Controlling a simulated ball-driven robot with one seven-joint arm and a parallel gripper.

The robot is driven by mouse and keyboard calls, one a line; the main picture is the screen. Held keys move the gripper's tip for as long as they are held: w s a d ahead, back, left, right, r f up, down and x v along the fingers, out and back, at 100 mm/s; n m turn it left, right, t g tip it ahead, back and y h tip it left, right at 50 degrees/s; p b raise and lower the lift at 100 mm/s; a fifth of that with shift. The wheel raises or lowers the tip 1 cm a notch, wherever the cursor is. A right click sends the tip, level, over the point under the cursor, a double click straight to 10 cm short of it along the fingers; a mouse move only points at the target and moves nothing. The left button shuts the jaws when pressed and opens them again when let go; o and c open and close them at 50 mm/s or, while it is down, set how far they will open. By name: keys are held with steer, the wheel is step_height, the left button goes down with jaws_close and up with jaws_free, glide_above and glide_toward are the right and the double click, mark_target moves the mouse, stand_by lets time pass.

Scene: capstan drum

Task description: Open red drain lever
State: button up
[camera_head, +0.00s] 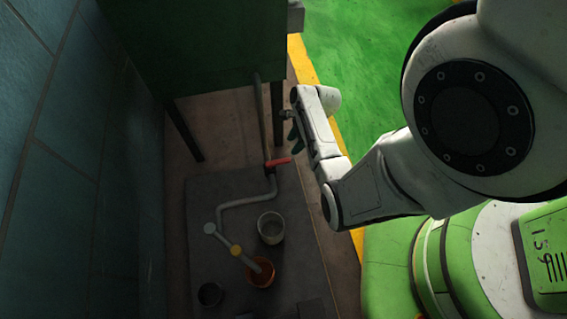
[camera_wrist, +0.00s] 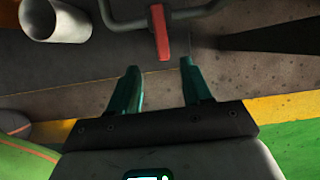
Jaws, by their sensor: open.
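The red drain lever (camera_head: 277,162) sits on a pale pipe (camera_head: 238,203) beside the dark cabinet's leg. In the wrist view the red lever (camera_wrist: 160,32) points down the picture, toward the gap between my fingers. My gripper (camera_wrist: 160,75) is open and empty, its two teal fingers on either side of the lever's line. The lever's tip appears just beyond the fingertips, and I see no contact. In the head view my gripper (camera_head: 294,138) is mostly hidden by my own arm, just above and right of the lever.
A pale cup (camera_head: 271,228), an orange pot (camera_head: 261,272) and a dark round container (camera_head: 210,294) stand on the dark mat (camera_head: 200,255). A green cabinet (camera_head: 205,45) is above the lever. A blue tiled wall (camera_head: 60,190) is at left. Green floor lies right.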

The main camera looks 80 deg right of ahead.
mark_target(282, 160)
steer(key=b+x, duration=0.3)
steer(key=x, duration=0.2)
steer(key=b+x, duration=0.3)
steer(key=x, duration=0.2)
steer(key=shift+w+d+f, duration=0.15)
steer(key=shift+f, duration=0.25)
steer(key=shift+c, duration=0.3)
jaws_close()
